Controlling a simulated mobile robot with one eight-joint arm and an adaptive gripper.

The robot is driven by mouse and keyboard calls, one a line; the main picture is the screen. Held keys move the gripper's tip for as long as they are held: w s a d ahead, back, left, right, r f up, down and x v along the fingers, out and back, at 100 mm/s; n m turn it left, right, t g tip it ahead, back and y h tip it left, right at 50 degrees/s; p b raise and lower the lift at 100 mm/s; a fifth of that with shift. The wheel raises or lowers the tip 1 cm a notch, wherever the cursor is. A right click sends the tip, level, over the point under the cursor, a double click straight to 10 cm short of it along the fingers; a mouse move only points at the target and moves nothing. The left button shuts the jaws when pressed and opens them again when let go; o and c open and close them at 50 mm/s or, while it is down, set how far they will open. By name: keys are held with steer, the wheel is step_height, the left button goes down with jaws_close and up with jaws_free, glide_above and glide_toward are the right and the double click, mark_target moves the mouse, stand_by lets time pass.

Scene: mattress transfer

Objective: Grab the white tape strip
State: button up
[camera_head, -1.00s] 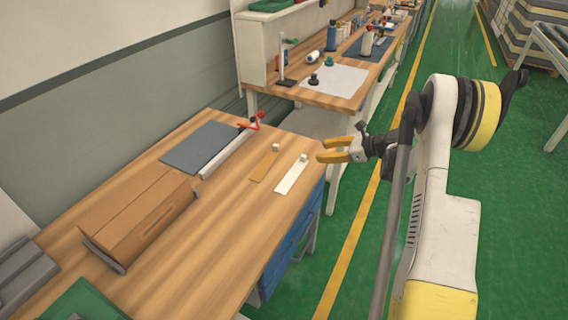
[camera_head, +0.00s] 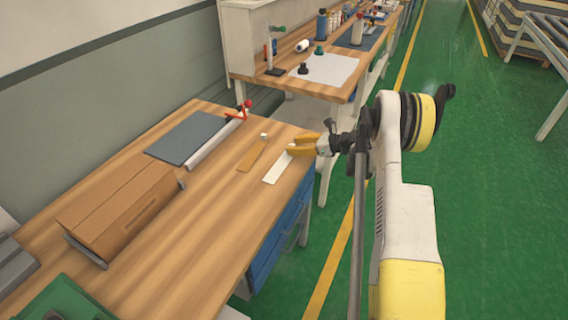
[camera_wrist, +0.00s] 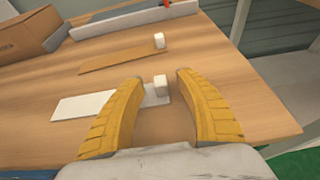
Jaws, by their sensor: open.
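The white tape strip (camera_head: 277,169) lies flat on the wooden workbench (camera_head: 215,215), near its right edge. In the wrist view the strip (camera_wrist: 82,106) runs left to right, with a small white block (camera_wrist: 160,84) at its right end. My gripper (camera_head: 291,145) has orange-yellow fingers and hangs at the block end of the strip. In the wrist view my gripper (camera_wrist: 161,80) is open, with the block between its fingertips and neither finger clearly touching it. The left finger hides part of the strip.
A tan strip (camera_head: 252,155) with its own white block lies just left of the white one. A grey mat (camera_head: 185,140), a metal straightedge (camera_head: 215,143) with a red-handled piece and a cardboard box (camera_head: 120,205) lie further left. A second bench stands behind.

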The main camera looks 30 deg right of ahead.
steer(key=shift+w+a+f, duration=0.25)
steer(key=shift+w+a, duration=0.15)
steer(key=shift+w, duration=0.1)
steer(key=c, duration=0.9)
steer(key=shift+r, duration=0.1)
